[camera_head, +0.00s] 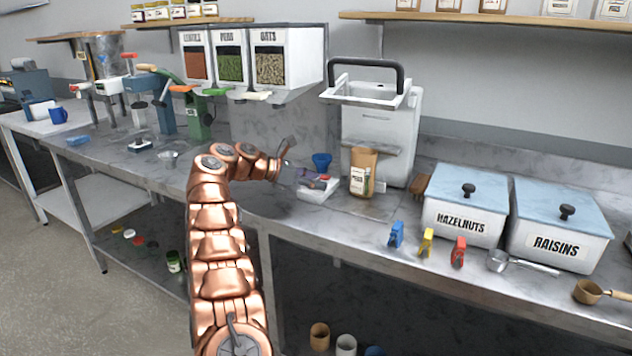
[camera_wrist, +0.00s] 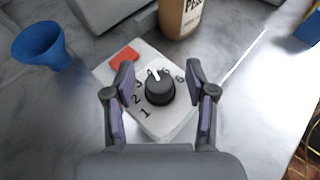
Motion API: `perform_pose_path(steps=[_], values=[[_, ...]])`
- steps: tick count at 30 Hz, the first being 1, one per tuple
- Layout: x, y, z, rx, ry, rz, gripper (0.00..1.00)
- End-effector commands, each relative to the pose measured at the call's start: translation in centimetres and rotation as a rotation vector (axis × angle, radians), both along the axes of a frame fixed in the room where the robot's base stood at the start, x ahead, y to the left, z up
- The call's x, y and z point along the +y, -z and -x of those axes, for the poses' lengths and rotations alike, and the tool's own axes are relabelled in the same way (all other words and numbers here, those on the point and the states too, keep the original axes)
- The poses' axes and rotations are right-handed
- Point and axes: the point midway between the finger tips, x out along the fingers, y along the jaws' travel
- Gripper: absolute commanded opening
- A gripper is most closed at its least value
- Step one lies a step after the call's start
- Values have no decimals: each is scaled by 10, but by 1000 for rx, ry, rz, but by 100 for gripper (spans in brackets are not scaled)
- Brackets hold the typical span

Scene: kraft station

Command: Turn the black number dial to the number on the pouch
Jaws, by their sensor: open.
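The black number dial (camera_wrist: 159,92) sits on a white box (camera_wrist: 172,128) with printed numbers around it; 1, 2 and 6 are readable. Its white mark points to the far side, near the 4 and 5; I cannot tell exactly which. My gripper (camera_wrist: 160,84) is open, with one finger on each side of the dial and gaps visible between. In the head view my gripper (camera_head: 300,176) is over the white box (camera_head: 318,192) and hides the dial. The brown pouch (camera_head: 362,172) stands upright just beyond the box; its number is not readable.
A red button (camera_wrist: 124,59) is on the box. A blue funnel-like cup (camera_wrist: 43,43) stands to its left. A white machine with a black handle (camera_head: 375,125) stands behind the pouch. Coloured clips (camera_head: 426,242) and labelled bins (camera_head: 465,215) are to the right.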

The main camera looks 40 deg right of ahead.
Motion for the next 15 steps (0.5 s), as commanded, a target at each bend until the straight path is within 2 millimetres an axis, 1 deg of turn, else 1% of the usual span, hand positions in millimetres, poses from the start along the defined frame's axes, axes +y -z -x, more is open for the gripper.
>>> perform_pose_path(steps=[5, 12, 15], values=[[11, -6, -7, 0, -4, 2, 56], [38, -18, -20, -1, 0, 3, 56], [45, -22, -24, -1, 1, 3, 56]])
